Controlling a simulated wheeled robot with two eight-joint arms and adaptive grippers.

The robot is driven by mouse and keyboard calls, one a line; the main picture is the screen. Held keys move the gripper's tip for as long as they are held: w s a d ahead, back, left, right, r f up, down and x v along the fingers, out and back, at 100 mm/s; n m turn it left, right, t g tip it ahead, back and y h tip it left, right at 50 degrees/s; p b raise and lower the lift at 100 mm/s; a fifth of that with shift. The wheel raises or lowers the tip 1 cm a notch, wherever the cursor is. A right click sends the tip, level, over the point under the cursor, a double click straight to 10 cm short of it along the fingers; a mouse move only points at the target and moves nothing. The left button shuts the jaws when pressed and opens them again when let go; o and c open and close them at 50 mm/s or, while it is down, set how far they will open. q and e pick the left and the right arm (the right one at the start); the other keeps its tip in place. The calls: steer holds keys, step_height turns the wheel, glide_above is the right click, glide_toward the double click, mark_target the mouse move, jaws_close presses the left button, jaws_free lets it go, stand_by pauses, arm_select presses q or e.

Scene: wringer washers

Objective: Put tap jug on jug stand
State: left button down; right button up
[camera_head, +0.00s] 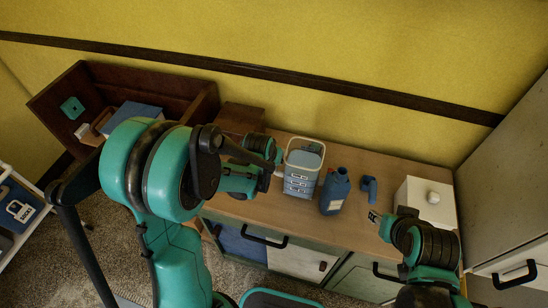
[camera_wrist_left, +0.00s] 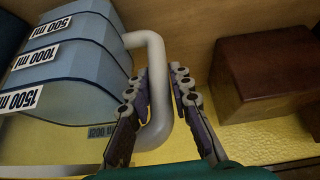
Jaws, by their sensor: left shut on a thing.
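The tap jug (camera_head: 303,166) is blue-grey with a pale rim and white measure labels. It is upright at the counter's back middle; I cannot tell whether its base touches the counter. In the left wrist view its labelled body (camera_wrist_left: 68,62) fills the upper left. My left gripper (camera_head: 273,168) is at the jug's left side, shut on its pale bent handle (camera_wrist_left: 157,75), which shows between the fingers (camera_wrist_left: 160,100). My right gripper (camera_head: 375,216) is low over the counter's right part, its fingers too small to read. I cannot identify the jug stand with certainty.
A dark brown wooden block (camera_head: 238,120) stands left of the jug; it also shows in the wrist view (camera_wrist_left: 262,75). A blue bottle (camera_head: 335,191) and a small blue item (camera_head: 369,187) stand to the right. A white box (camera_head: 425,203) with a knob is at the right end.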

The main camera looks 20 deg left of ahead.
arm_select(q)
steer(key=c, duration=1.8)
jaws_free()
steer(key=shift+f, duration=0.15)
steer(key=o, duration=0.4)
steer(key=shift+o, duration=0.2)
steer(key=shift+r, duration=0.2)
